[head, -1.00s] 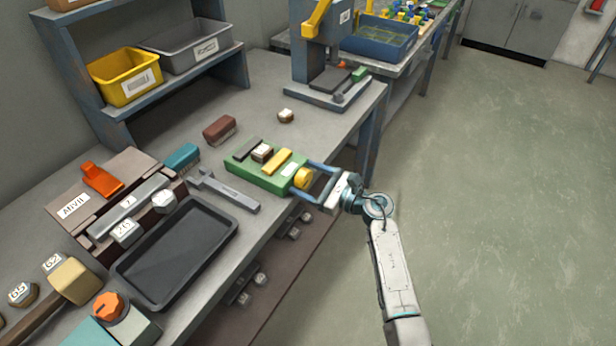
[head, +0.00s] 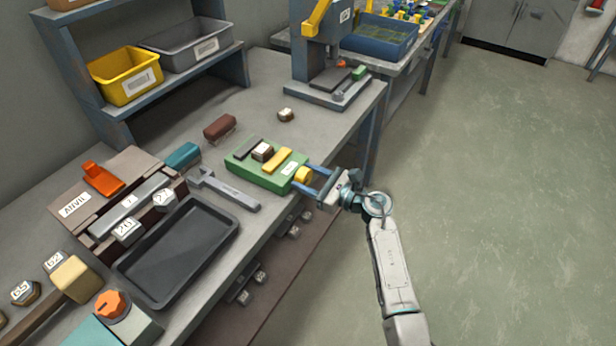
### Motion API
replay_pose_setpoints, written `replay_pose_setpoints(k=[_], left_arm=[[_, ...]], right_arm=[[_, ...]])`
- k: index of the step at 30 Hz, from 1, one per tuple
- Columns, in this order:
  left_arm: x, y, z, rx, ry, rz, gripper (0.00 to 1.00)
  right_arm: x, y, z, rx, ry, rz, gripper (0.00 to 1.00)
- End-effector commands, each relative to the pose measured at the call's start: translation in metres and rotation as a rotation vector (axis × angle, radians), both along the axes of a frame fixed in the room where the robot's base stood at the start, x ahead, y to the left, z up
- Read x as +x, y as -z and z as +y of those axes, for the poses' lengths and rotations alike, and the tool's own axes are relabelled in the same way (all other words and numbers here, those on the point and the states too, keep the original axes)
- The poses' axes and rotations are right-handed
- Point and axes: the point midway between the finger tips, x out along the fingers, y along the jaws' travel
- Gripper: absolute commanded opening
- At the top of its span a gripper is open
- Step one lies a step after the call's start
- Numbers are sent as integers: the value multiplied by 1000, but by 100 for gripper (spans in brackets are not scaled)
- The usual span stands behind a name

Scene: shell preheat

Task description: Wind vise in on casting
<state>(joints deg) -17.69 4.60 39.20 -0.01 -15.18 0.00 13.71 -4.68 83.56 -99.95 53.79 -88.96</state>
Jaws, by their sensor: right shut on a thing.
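The green vise (head: 262,178) sits on the workbench near its right front edge. A small casting (head: 262,152), dark-sided with a pale top, sits on it between a dark jaw (head: 248,149) and a yellow jaw (head: 277,161); I cannot tell whether the yellow jaw touches it. A yellow knob (head: 302,175) is at the vise's right end. My right gripper (head: 312,181) is shut on the knob, with its two blue fingers on either side of it. My left gripper is not in view.
A caliper-like grey tool (head: 225,190) lies left of the vise and a black tray (head: 178,250) lies in front. A small loose casting (head: 286,115) and a brown block (head: 219,126) lie behind. A blue-grey press (head: 325,75) stands at the back. Open floor is to the right.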

Motion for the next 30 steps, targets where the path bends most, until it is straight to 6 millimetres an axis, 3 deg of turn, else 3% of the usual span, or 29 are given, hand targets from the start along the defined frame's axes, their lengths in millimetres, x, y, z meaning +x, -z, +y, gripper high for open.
replay_pose_setpoints(k=[16,30], left_arm=[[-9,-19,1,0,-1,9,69],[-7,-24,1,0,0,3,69]], right_arm=[[2,-2,-1,224,-1,310,26],[2,0,-2,293,-1,403,26]])
